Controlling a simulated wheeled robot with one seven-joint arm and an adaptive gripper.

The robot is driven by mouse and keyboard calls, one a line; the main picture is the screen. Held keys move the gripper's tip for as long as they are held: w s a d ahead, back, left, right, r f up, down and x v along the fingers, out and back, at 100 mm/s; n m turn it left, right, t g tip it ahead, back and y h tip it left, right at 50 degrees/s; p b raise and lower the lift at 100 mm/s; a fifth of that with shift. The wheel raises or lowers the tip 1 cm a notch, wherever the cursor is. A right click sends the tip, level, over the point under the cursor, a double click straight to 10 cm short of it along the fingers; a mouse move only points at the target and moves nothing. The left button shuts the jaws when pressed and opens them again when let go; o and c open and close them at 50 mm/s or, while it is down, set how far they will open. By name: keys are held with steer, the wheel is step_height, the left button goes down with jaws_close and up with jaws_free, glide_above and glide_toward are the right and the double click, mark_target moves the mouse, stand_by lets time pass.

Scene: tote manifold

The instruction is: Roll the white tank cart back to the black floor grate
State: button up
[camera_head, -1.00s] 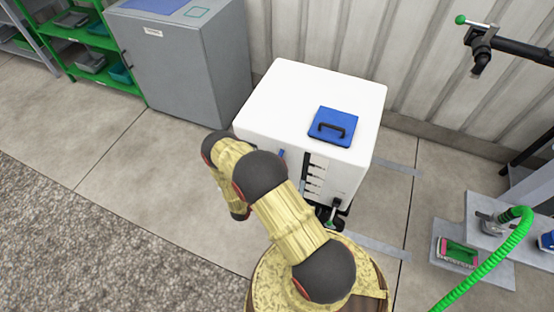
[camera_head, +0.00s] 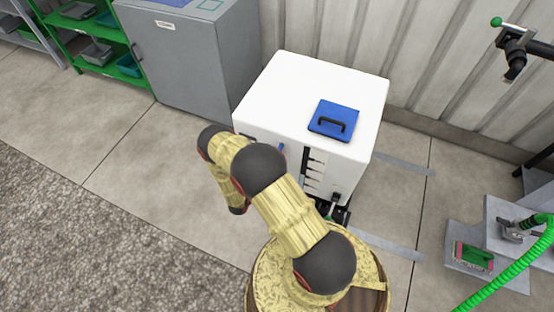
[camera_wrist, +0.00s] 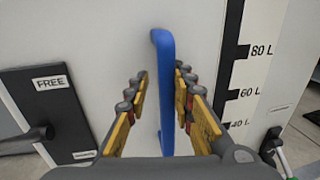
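The white tank cart (camera_head: 290,85) stands upright in the middle of the head view, with a blue lid (camera_head: 347,108) on top and a level scale on its front. My arm hides part of its front and base. In the wrist view my gripper (camera_wrist: 161,78) has its fingers on either side of the upright blue handle (camera_wrist: 165,95) on the cart's white front. A gap shows at the left finger; the right finger is close to the bar. The fingers look open around it. The black floor grate is not seen in either view.
A grey cabinet (camera_head: 190,60) stands close to the cart's left, beside a green shelf (camera_head: 105,65). The corrugated wall (camera_head: 425,70) is behind. Grey strips (camera_head: 405,166) lie on the floor to the right, before a grey stand with a green hose (camera_head: 515,270). Open floor (camera_head: 150,165) lies left.

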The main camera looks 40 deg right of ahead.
steer(key=shift+o, duration=1.2)
steer(key=shift+w, duration=0.1)
steer(key=shift+o, duration=0.3)
steer(key=shift+s, duration=0.2)
steer(key=v, duration=1.2)
steer(key=shift+w, duration=0.15)
